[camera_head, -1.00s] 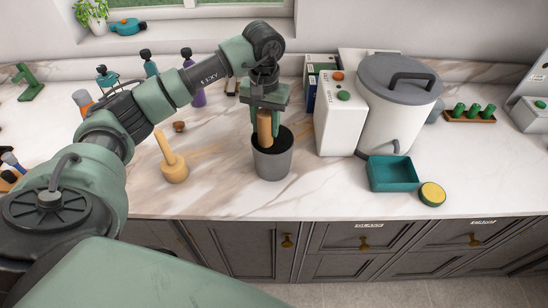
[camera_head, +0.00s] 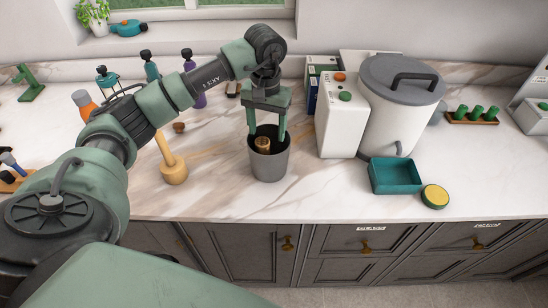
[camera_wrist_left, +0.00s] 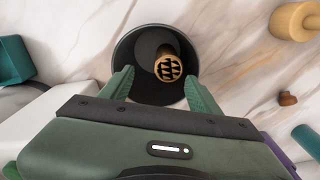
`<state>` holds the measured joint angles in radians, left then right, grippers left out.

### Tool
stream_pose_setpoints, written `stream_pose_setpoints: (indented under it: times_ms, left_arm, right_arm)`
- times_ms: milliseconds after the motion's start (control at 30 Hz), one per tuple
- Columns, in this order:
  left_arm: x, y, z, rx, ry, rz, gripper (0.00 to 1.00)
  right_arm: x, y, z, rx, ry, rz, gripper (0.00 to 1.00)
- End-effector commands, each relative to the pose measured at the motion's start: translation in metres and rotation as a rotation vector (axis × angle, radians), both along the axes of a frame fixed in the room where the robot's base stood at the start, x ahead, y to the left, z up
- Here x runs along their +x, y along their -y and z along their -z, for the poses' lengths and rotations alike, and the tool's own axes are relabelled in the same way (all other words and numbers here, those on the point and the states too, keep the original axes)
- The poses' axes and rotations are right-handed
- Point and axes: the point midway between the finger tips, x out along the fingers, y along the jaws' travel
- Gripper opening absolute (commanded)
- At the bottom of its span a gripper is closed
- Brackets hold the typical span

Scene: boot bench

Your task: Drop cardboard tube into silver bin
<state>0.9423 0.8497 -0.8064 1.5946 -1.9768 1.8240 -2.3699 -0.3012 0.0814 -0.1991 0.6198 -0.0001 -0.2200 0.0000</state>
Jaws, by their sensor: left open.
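The silver bin (camera_head: 270,165) is a grey, dark-lined bucket standing upright on the marble counter. The cardboard tube (camera_head: 262,144) is brown and stands inside the bin, its top end showing near the rim. In the left wrist view the tube (camera_wrist_left: 168,66) shows its end with a dark pattern, inside the dark mouth of the bin (camera_wrist_left: 125,50). My left gripper (camera_head: 266,137) is open above the bin, with one green finger on each side of the tube and clear of it. The fingers also show in the left wrist view (camera_wrist_left: 158,90). My right gripper is not in view.
A wooden mallet-like object (camera_head: 173,170) stands left of the bin. A teal tray (camera_head: 396,177) and a round yellow-topped tin (camera_head: 435,196) lie near the counter's front edge.

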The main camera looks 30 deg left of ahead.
Motion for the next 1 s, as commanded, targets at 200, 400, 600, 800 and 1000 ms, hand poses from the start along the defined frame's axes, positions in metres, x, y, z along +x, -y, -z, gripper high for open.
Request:
stream_pose_setpoints:
  times_ms: [200,400,600,800,1000]
  left_arm:
    - [0.001,0.000,-0.036,0.000,0.006,0.000,0.62]
    - [0.000,0.000,-0.060,0.000,0.002,0.000,0.62]
    - [0.000,0.000,-0.065,0.000,0.000,0.000,0.62]
    - [0.000,0.000,-0.065,0.000,0.000,0.000,0.62]
    - [0.000,0.000,-0.064,0.000,0.000,0.000,0.62]
  right_arm:
    - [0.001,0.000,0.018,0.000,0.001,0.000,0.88]
    - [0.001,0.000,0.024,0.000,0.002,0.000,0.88]
    - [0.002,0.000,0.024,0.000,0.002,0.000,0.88]
    - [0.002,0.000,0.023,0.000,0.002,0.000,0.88]
    - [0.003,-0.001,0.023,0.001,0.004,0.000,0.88]
